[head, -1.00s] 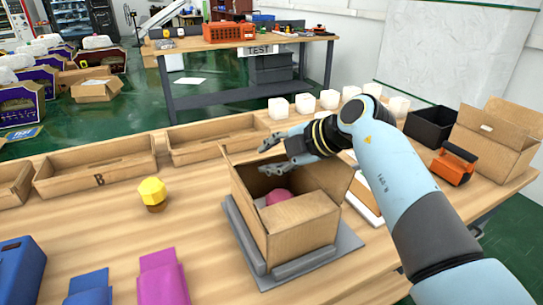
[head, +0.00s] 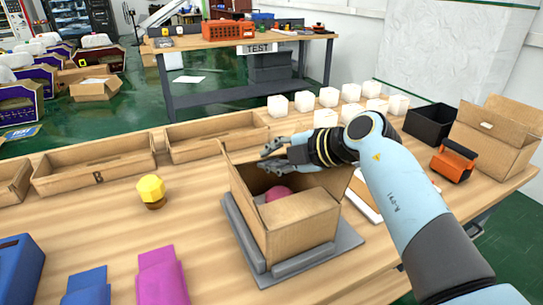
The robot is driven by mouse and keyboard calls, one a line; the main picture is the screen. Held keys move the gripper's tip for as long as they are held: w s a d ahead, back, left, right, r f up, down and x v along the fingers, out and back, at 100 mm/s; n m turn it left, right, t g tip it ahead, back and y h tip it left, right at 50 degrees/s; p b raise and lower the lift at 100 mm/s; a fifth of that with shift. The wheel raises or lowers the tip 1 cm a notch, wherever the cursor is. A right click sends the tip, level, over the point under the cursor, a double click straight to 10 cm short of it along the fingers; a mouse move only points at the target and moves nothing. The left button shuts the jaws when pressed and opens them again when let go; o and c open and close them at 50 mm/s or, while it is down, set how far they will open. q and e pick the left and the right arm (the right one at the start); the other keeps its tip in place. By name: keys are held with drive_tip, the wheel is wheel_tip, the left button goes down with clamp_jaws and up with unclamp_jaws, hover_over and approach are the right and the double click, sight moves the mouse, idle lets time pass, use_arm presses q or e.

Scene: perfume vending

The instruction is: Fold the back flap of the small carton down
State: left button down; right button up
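The small carton (head: 303,229) stands open on a grey tray (head: 342,247) on the wooden table. A pink round thing (head: 278,193) lies inside it. One flap stands up at the carton's left side, and another sticks out at its right. The back flap is hidden or hard to make out behind my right gripper. My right gripper (head: 267,158) comes in from the right over the carton's back edge. Its fingers are spread apart, point left, and hold nothing that I can see. Whether they touch the carton is unclear. My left gripper is not in view.
Wooden trays (head: 95,173) line the table's back left. Blue and magenta boxes (head: 162,278) are at the front left. White cubes (head: 326,118), a black bin (head: 431,124), an orange-black tool (head: 453,163) and a larger open carton (head: 495,138) are at the right.

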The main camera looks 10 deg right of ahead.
drive_tip(key=o, duration=0.3)
drive_tip(key=v, duration=1.2)
